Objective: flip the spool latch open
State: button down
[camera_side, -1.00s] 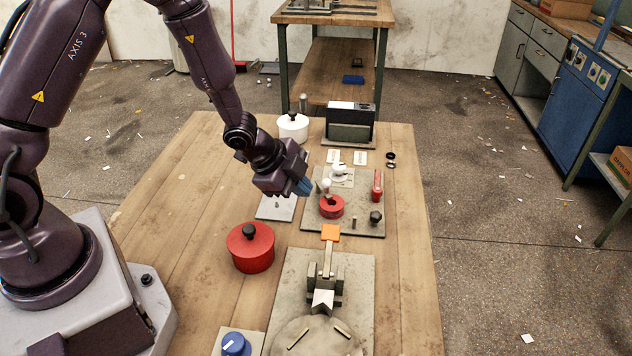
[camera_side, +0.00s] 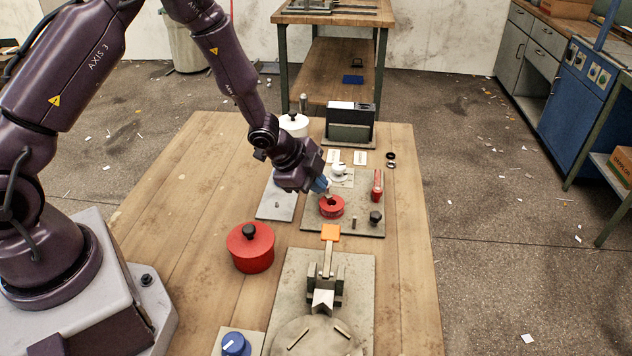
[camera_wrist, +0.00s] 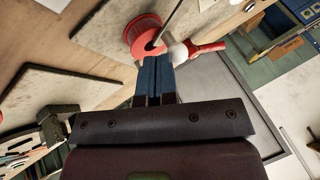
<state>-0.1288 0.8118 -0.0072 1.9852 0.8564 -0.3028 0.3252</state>
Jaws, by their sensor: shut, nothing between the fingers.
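The red spool (camera_side: 331,207) stands on a grey plate (camera_side: 352,224) in the side view. It also shows in the wrist view (camera_wrist: 143,30), just beyond my fingertips, with a thin grey rod (camera_wrist: 168,22) crossing it. A white ball knob (camera_wrist: 178,53), seemingly the latch's end, is just right of my fingertips in the wrist view; I cannot tell if they touch.
A red handle (camera_side: 377,184) and a black knob (camera_side: 376,217) stand right of the spool. An orange-tipped clamp (camera_side: 331,232) is in front. A red lidded pot (camera_side: 250,248) is front left. A black-and-grey box (camera_side: 350,122) stands behind.

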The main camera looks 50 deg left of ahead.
aim_at(338, 198)
jog(key=shift+w+d+n+y, duration=0.3)
jog(key=shift+n+y, duration=0.1)
jog(key=shift+n, duration=0.3)
jog(key=shift+w+d+n+y, duration=0.3)
jog(key=shift+n+y, duration=0.2)
jog(key=shift+n, duration=0.3)
jog(key=n, duration=0.1)
jog(key=w+n+y, duration=0.1)
jog(key=shift+w+d+n, duration=0.2)
jog(key=shift+n, duration=0.1)
jog(key=w+n+y, duration=0.1)
jog(key=n, duration=0.1)
jog(key=w+n+y, duration=0.1)
jog(key=shift+n+g+y, duration=0.3)
jog(key=shift+n+g, duration=0.1)
jog(key=n, duration=0.1)
jog(key=w+n+g+y, duration=0.1)
jog(key=n, duration=0.1)
jog(key=shift+w+a+n+y, duration=0.3)
jog(key=shift+s+a, duration=0.5)
jog(key=shift+s, duration=0.1)
